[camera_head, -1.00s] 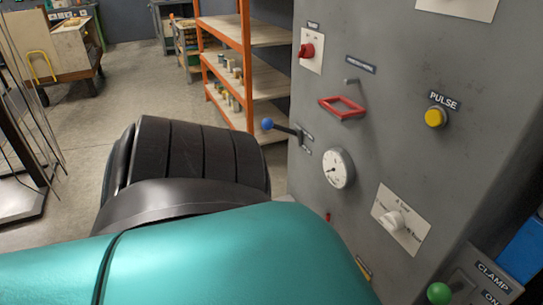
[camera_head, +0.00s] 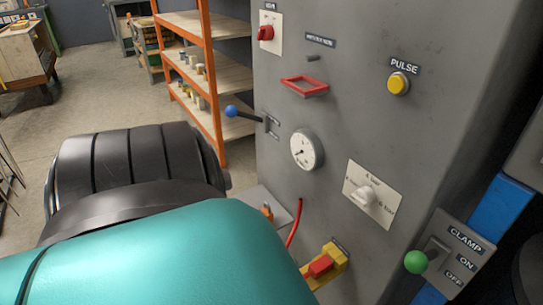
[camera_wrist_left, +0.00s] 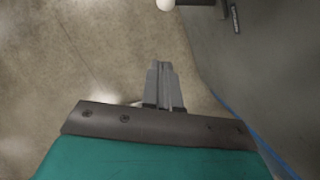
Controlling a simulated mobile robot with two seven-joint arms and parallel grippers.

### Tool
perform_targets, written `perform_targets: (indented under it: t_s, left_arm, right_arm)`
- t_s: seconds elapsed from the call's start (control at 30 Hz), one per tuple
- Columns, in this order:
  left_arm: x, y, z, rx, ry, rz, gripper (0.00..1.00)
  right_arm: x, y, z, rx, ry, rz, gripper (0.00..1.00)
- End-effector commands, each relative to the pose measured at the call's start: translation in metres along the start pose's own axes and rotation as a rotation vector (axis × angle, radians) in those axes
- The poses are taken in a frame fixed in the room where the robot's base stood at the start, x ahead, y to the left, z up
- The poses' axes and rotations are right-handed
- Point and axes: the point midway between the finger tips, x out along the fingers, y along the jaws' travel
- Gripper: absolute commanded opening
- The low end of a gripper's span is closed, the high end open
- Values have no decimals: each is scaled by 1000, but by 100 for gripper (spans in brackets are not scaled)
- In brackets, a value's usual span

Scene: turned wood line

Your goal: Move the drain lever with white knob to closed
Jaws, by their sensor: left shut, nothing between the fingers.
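A round white knob (camera_wrist_left: 165,4) shows at the top edge of the left wrist view, partly cut off. A short dark piece beside it appears to be its lever, on the grey cabinet side. Whether the lever is at open or closed cannot be told. My left gripper (camera_wrist_left: 163,82) has its fingers together, empty, below the knob in the picture and apart from it. In the head view my teal and black left arm fills the lower left and hides the gripper. I cannot make out the white-knobbed lever there. My right gripper is not in view.
Orange shelving (camera_head: 207,70) stands behind. Open floor lies left.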

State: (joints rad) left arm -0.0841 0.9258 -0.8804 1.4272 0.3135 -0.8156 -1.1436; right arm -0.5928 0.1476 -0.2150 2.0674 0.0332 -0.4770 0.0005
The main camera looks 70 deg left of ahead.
Motion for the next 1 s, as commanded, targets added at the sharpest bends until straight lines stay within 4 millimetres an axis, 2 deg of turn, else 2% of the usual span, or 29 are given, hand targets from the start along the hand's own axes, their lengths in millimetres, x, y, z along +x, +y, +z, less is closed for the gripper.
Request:
perform_targets:
  t_s: [0.4, 0.5, 0.7, 1.0]
  left_arm:
    - [88, -1, -2, -6, -1, -1, 0]
    - [103, -1, 3, -6, -3, -2, 0]
    - [111, 0, 28, -5, -1, -3, 0]
    - [112, 0, 36, -4, 1, -3, 0]
  right_arm:
    - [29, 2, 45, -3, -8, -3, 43]
    - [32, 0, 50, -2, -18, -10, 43]
    - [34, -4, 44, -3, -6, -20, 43]
    - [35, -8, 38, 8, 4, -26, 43]
